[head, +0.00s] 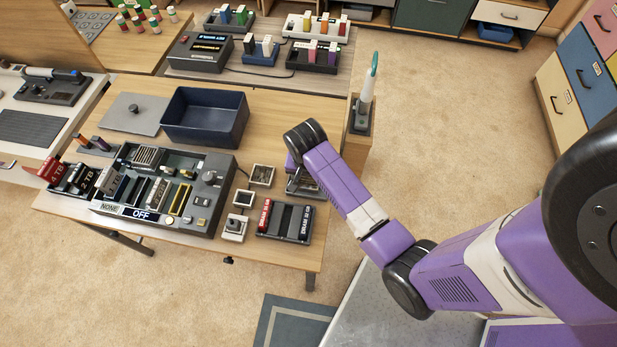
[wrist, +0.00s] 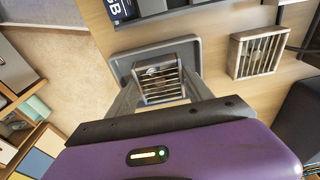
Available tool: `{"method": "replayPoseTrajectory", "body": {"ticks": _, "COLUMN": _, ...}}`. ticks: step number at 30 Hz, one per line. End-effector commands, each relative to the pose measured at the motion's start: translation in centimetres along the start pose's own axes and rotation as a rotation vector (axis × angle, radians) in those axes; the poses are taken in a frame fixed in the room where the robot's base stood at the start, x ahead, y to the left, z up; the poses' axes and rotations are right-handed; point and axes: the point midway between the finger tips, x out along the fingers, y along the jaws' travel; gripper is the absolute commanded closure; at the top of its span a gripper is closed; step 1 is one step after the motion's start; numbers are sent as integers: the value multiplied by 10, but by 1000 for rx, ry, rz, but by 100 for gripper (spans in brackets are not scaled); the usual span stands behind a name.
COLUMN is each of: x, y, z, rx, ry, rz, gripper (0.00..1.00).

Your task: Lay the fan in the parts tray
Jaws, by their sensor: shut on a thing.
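The fan (wrist: 158,80), a small square grey-beige unit with a slatted grille, sits between the fingers of my gripper (wrist: 157,88) in the wrist view. The gripper is shut on it. The grey shallow parts tray (wrist: 123,64) lies around and behind the fan in that view. I cannot tell whether the fan touches the tray floor. In the head view my gripper (head: 301,181) is at the table's right side, over the tray (head: 318,189). My own arm hides most of the tray and the fan there.
Similar square units (head: 262,175) stand left of the gripper; one also shows in the wrist view (wrist: 257,54). The open device case (head: 165,190) and a dark blue bin (head: 205,117) are further left.

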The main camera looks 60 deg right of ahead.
Motion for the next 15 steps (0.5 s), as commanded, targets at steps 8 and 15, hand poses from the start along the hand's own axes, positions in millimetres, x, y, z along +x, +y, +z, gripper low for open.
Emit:
{"method": "replayPoseTrajectory", "body": {"ticks": 8, "x": 0, "y": 0, "z": 0, "rx": 0, "ry": 1, "rz": -1, "gripper": 90}}
{"method": "replayPoseTrajectory", "body": {"ticks": 15, "x": 2, "y": 0, "z": 0, "rx": 0, "ry": 1, "rz": -1, "gripper": 19}}
